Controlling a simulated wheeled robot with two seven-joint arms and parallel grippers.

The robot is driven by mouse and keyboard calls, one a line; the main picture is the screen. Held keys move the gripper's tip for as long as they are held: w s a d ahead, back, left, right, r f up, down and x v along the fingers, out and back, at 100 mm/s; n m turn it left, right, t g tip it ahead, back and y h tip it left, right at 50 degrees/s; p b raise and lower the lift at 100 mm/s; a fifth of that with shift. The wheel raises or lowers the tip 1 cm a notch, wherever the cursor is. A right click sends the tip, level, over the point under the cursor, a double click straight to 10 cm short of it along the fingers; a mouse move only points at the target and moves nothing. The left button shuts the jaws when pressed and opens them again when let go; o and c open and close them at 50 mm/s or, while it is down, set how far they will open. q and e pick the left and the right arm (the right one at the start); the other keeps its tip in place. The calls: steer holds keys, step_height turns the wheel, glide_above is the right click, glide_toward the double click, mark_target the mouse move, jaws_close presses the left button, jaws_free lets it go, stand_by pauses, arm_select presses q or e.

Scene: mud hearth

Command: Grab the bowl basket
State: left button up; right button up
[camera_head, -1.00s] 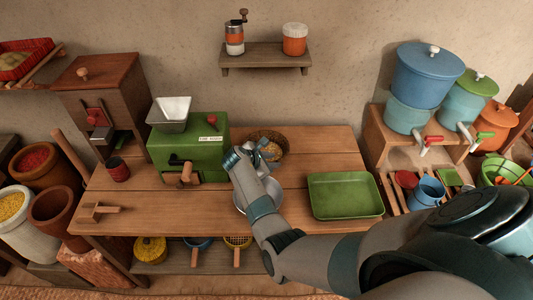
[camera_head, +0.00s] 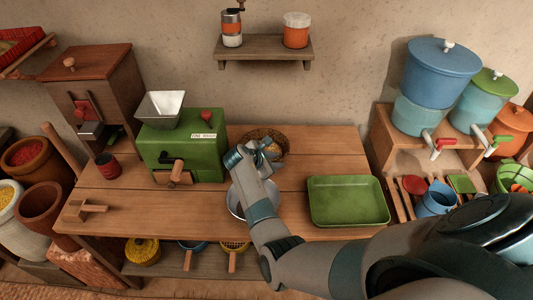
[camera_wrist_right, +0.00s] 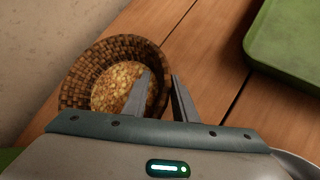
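The bowl basket (camera_head: 263,133) is a brown woven bowl at the back of the wooden table, right of the green mill. In the right wrist view the basket (camera_wrist_right: 83,78) holds yellowish grain (camera_wrist_right: 120,86). My right gripper (camera_head: 271,149) is at the basket's near right side and hides part of it. In the right wrist view the gripper's fingers (camera_wrist_right: 160,78) are apart. One finger overlaps the grain and the other is outside the rim, with the basket's wall between them. Contact cannot be told. My left gripper is not in view.
The green mill (camera_head: 190,152) stands close on the basket's left. A metal bowl (camera_head: 236,205) sits below my right forearm. A green tray (camera_head: 347,203) lies to the right. The wall is behind, with a small shelf (camera_head: 265,52) above the table.

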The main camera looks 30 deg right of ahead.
steer(key=shift+a+r, duration=0.1)
jaws_close()
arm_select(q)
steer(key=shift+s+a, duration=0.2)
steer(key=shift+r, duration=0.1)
